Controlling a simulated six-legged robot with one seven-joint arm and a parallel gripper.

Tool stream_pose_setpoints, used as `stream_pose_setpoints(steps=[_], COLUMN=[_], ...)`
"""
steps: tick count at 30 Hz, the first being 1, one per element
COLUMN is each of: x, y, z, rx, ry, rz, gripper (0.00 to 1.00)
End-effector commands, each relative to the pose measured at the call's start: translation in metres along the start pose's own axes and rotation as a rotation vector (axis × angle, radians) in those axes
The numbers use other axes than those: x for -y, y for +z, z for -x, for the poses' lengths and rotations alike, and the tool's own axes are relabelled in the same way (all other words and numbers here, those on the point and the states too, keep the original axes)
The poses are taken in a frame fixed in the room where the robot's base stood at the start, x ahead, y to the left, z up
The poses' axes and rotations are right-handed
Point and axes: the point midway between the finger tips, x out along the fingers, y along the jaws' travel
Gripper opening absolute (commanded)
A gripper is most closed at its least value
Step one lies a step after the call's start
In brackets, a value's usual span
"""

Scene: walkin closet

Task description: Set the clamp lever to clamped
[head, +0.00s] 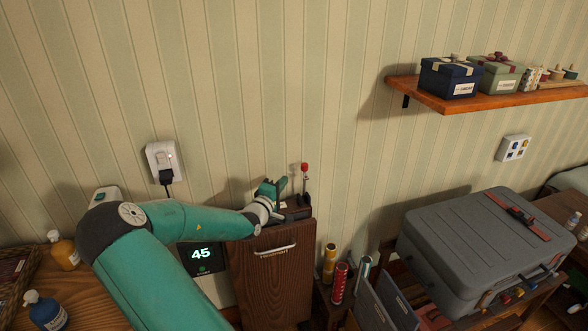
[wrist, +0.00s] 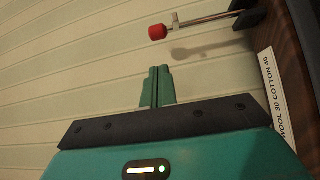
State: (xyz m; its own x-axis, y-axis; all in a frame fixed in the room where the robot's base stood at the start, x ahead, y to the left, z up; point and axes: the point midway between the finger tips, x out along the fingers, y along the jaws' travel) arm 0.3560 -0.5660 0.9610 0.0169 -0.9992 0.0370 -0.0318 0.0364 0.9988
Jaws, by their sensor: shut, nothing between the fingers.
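The clamp lever is a thin metal rod with a red knob (head: 304,167). In the head view it stands upright at the back right of a dark wooden press cabinet (head: 270,270). In the wrist view the red knob (wrist: 158,32) is ahead of my fingertips and the rod runs off to the right. My gripper (head: 281,184) is just left of the lever, above the cabinet top. In the wrist view its fingers (wrist: 157,72) are together and empty, apart from the knob.
A display reading 45 (head: 202,254) is left of the wooden panel. A wall outlet (head: 165,162) with a plug is behind my arm. Several spray cans (head: 340,283) and a grey suitcase (head: 470,245) stand to the right. The wall is close behind the lever.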

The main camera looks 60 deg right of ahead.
Motion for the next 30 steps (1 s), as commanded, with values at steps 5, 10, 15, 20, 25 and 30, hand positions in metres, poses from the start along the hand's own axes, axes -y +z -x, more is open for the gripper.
stream_pose_setpoints(steps=[5, 10, 15, 20, 25, 30], x=[0.000, 0.000, 0.000, 0.001, 0.001, 0.001], y=[0.000, 0.000, 0.000, -0.001, -0.001, -0.002], z=[-0.007, -0.030, -0.062, -0.085, -0.097, -0.098], rx=[0.001, 0.000, -0.001, -0.002, -0.003, -0.004], ry=[-0.001, 0.000, 0.000, -0.002, -0.002, -0.002], rz=[-0.001, -0.001, -0.002, -0.002, -0.001, -0.001], gripper=[0.00, 0.00, 0.00, 0.00, 0.00, 0.00])
